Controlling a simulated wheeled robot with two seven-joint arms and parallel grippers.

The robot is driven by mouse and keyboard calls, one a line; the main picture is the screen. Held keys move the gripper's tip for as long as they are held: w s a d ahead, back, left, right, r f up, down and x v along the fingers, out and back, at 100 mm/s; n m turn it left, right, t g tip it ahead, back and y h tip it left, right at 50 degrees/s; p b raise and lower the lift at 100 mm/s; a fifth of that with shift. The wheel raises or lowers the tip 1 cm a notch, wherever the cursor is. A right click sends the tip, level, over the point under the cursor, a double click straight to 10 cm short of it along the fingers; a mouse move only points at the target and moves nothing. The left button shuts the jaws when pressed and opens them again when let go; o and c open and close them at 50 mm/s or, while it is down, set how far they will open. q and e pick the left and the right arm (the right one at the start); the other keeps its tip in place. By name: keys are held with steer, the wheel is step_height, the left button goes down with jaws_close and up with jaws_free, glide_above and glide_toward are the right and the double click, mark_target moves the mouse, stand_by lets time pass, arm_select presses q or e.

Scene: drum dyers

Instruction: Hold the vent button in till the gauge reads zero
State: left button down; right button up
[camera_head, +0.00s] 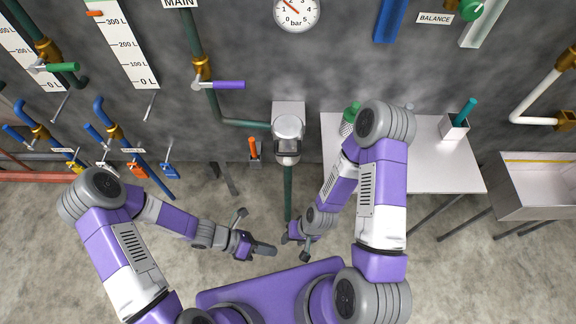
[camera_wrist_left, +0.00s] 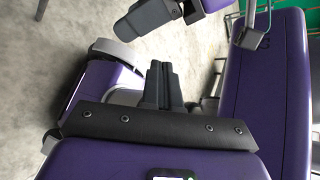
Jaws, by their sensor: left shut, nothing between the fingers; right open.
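The round white gauge (camera_head: 296,12) is on the wall at the top of the head view, marked in bar. Its top is cut off, and its thin red needle points to the upper left, off the 0 mark at the lower left. I cannot pick out the vent button for certain in either view. A grey box-like fitting (camera_head: 288,112) is on the wall below the gauge. My left gripper (camera_head: 264,249) is shut and empty, low in front of the wall; its closed fingers show in the left wrist view (camera_wrist_left: 165,84). My right gripper (camera_head: 286,239) is open beside it, touching nothing visible.
A purple-handled valve (camera_head: 228,85) is left of the gauge under the MAIN sign (camera_head: 180,3). A pale table (camera_head: 450,175) holding a small box (camera_head: 453,127) stands on the right, partly behind my right arm. A metal basin (camera_head: 540,188) is farther right. The floor between is clear.

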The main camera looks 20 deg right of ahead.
mark_target(288, 161)
arm_select(q)
steer(key=w+d+r+n+t+h+b, duration=0.2)
steer(key=w+n+t, duration=0.4)
steer(key=n, duration=0.8)
steer(key=w+d+r+n+t+h+b, duration=0.2)
steer(key=w+d+n+t, duration=0.4)
steer(key=n, duration=0.7)
steer(key=shift+w+d+r+n+t+h+b, duration=0.2)
steer(key=shift+w+n+t+h+b, duration=0.15)
steer(key=shift+t+h+b, duration=0.55)
steer(key=w+d+b, duration=0.2)
steer(key=w, duration=0.6)
steer(key=shift+w+d, duration=0.15)
steer(key=shift+w, duration=0.2)
steer(key=shift+w+d, duration=0.15)
steer(key=shift+w, duration=0.1)
